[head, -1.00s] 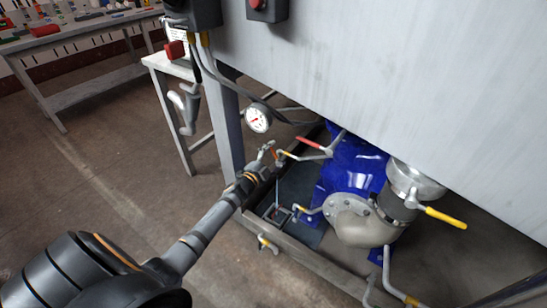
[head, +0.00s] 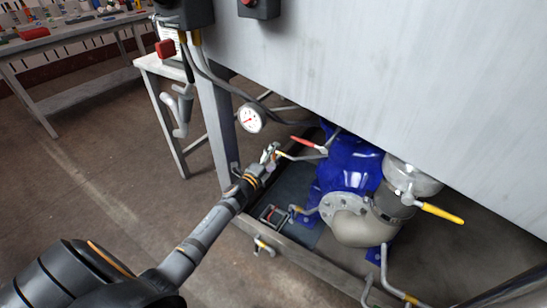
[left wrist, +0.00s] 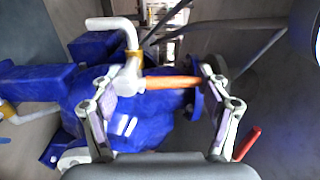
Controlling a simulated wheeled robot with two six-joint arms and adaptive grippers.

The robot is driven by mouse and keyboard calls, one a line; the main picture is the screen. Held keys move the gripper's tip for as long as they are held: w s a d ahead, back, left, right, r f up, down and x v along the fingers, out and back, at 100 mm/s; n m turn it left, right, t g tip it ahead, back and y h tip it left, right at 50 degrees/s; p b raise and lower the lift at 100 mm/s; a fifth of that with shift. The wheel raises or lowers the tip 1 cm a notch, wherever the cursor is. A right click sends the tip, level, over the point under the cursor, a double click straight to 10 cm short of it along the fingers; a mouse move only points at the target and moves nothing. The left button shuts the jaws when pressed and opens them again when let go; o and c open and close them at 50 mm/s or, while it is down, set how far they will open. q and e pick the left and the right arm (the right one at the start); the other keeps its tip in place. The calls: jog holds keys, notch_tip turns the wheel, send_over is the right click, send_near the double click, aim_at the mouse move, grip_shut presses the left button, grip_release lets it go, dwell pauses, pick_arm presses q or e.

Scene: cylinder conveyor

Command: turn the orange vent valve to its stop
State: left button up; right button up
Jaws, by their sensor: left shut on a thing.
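The orange vent valve's handle (left wrist: 172,83) shows in the left wrist view as a straight lever lying across the gap between my fingers, beside the blue pump body. A grey valve body with a bent pipe and yellow band (left wrist: 133,55) is at its left end. In the head view my left gripper (head: 270,154) is at the small pipe left of the blue pump (head: 348,165); the handle is mostly hidden there. My right gripper is not in view.
A red lever (head: 308,143) is close to the right of my gripper. A yellow lever (head: 442,213) stands on the pump's right. A pressure gauge (head: 251,118) hangs above. The grey tank panel (head: 390,75) overhangs the pump, and a low frame edge (head: 300,265) runs in front.

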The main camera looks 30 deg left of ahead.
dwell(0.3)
pick_arm(q)
jog(key=o, duration=1.7)
jog(key=s, duration=0.8)
jog(key=s+a, duration=0.1)
jog(key=s, duration=0.3)
